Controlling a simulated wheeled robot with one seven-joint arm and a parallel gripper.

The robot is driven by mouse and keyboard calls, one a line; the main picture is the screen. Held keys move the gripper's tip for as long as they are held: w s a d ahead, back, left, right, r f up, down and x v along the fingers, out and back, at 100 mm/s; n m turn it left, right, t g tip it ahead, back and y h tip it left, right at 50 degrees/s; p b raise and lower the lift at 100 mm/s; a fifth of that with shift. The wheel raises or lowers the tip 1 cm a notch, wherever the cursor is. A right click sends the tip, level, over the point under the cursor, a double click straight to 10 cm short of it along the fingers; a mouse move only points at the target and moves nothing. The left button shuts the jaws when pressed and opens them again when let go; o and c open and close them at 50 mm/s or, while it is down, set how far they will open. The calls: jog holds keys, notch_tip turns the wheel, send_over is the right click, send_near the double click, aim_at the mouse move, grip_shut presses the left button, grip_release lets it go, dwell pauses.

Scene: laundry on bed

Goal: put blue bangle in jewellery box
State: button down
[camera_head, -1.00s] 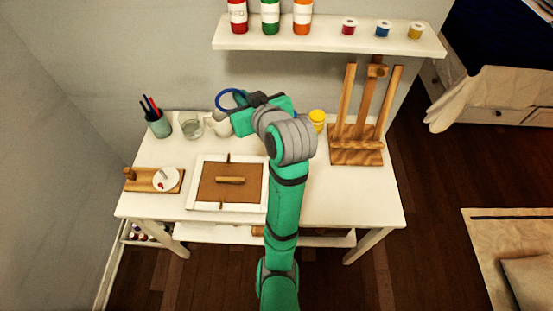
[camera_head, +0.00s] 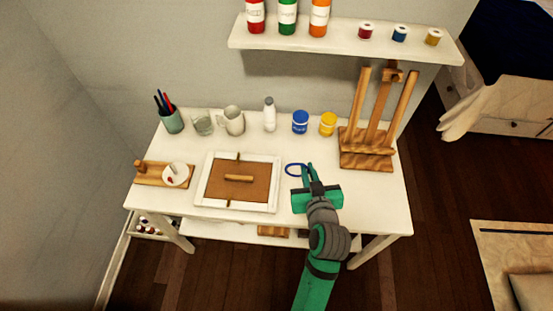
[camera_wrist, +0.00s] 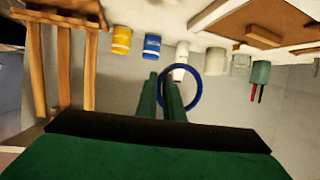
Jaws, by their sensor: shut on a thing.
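My gripper (camera_head: 309,174) is over the right half of the white desk, shut on the blue bangle (camera_head: 286,170). The bangle is a thin ring sticking out to the left of the fingertips. In the wrist view the bangle (camera_wrist: 201,88) passes between the two green fingers (camera_wrist: 160,97), which grip one side of its rim. A flat white-framed piece with a brown panel (camera_head: 217,187) and a wooden handle lies to the left of my gripper. I cannot tell whether it is the jewellery box; nothing else is clearly that box.
Along the back of the desk stand a pen cup (camera_head: 172,121), a glass (camera_head: 202,123), a jug (camera_head: 233,121), a white bottle (camera_head: 269,115), a blue jar (camera_head: 300,122) and a yellow jar (camera_head: 328,124). A wooden easel (camera_head: 367,150) stands at right. A shelf (camera_head: 345,43) hangs above.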

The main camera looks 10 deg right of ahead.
jog(key=w+d+f, duration=0.1)
jog(key=w+f, duration=0.1)
jog(key=w, duration=0.2)
jog(key=w+d+f, duration=0.1)
jog(key=w+f, duration=0.2)
jog(key=w, duration=0.1)
jog(key=w+d+f, duration=0.1)
jog(key=w+f, duration=0.2)
jog(key=w, duration=0.1)
jog(key=shift+w+f, duration=0.1)
jog(key=shift+f, duration=0.15)
jog(key=shift+w+d+f, duration=0.1)
jog(key=shift+w+f, duration=0.4)
jog(key=shift+f, duration=0.1)
jog(key=f, duration=0.3)
jog(key=shift+w, duration=0.2)
jog(key=shift+s+f, duration=0.1)
jog(key=shift+f, duration=0.1)
jog(key=shift+s+d, duration=0.1)
jog(key=c, duration=1.9)
grip_release()
